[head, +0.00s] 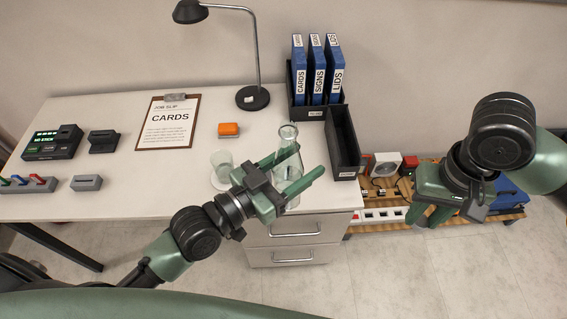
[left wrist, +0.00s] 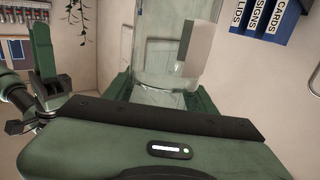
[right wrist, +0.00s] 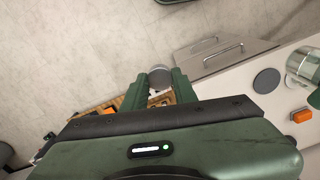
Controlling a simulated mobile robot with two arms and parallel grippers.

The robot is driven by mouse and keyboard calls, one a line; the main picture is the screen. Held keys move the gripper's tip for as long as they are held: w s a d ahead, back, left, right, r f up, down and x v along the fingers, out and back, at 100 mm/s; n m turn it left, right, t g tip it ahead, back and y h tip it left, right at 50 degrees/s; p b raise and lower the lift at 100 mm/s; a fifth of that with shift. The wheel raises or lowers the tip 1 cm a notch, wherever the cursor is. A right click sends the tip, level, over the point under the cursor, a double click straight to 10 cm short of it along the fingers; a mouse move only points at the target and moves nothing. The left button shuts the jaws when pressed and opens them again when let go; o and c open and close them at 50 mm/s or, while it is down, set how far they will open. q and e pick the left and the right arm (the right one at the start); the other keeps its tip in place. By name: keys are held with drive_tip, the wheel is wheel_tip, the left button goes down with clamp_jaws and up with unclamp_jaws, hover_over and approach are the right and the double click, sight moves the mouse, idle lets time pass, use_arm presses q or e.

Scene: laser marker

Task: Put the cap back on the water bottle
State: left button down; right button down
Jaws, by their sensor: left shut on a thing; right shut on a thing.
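The clear water bottle (head: 288,134) is upright near the desk's front right edge, its neck uncapped. My left gripper (head: 296,172) is shut on its body; the bottle (left wrist: 180,70) fills the space between the fingers in the left wrist view. I cannot tell whether its base touches the desk. My right gripper (head: 432,213) is right of the desk, over the low shelf and floor. It is shut on a small grey round cap (right wrist: 160,77), seen between its fingertips in the right wrist view. The cap is hidden in the head view.
A glass (head: 222,171) stands close left of the left gripper. An orange box (head: 229,130), a clipboard (head: 167,122) and a lamp (head: 253,97) lie further back.

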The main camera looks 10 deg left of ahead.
idle(0.4)
drive_tip(key=w+a+r+n, duration=0.1)
drive_tip(key=a+r, duration=0.6)
drive_tip(key=a, duration=0.1)
drive_tip(key=w+a+r+n, duration=0.1)
drive_tip(key=a+r, duration=0.7)
drive_tip(key=a, duration=0.1)
drive_tip(key=w+a+r, duration=0.2)
drive_tip(key=a+r, duration=0.5)
drive_tip(key=a, duration=0.1)
drive_tip(key=shift+w+a+r+n, duration=0.1)
drive_tip(key=shift+a+r+n, duration=0.1)
drive_tip(key=shift+n, duration=0.2)
drive_tip(key=shift+a+r, duration=0.3)
drive_tip(key=shift+r, duration=0.1)
drive_tip(key=shift+f, duration=0.1)
drive_tip(key=shift+f, duration=1.95)
drive_tip(key=shift+s, duration=0.25)
drive_tip(key=shift+f, duration=0.85)
